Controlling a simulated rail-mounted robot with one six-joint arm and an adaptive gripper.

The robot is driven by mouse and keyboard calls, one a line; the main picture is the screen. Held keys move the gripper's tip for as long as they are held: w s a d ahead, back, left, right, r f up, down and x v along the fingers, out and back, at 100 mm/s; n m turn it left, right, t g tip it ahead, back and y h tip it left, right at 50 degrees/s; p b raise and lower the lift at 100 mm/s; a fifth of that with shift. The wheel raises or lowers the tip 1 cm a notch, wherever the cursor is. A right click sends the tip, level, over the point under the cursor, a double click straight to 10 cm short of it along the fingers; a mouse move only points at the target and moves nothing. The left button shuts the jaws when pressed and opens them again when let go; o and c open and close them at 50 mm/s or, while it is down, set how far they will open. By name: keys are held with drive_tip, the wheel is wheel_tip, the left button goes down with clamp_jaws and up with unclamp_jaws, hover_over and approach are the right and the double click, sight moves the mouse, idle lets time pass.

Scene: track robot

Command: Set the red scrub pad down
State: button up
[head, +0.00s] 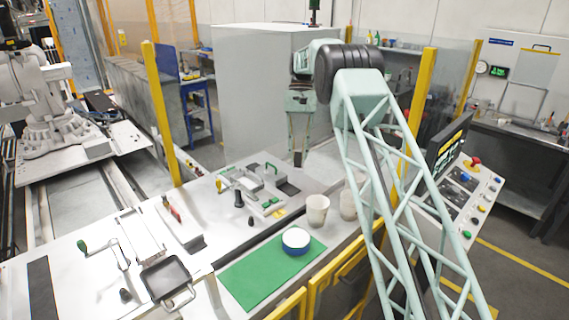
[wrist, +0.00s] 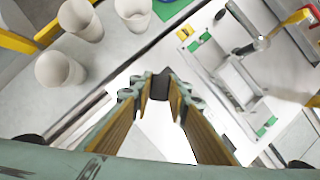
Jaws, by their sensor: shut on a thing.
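My gripper (head: 298,160) hangs pointing down over the far part of the bench, behind the clamp fixture. In the wrist view its fingertips (wrist: 160,88) close on a small dark grey block (wrist: 161,82). A dark bit also shows at the fingertips in the head view. No red shows on the held block, and the fingers hide its sides. It appears above the pale bench (wrist: 158,135), though its height is hard to tell. I cannot pick out a red scrub pad for certain in either view.
The clamp fixture (head: 262,186) with green pads stands close by; it shows in the wrist view (wrist: 236,80). Pale cups (head: 317,211) stand near a green mat (head: 250,283) bearing a blue-and-white round container (head: 296,240). A dark pan (head: 166,279) lies front left. Yellow posts flank the bench.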

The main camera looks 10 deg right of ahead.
drive_tip(key=d+n+b, duration=0.2)
drive_tip(key=d+b, duration=0.1)
drive_tip(key=d, duration=0.3)
drive_tip(key=shift+s+h, duration=0.4)
drive_tip(key=shift+s, duration=0.05)
drive_tip(key=shift+s+r, duration=0.1)
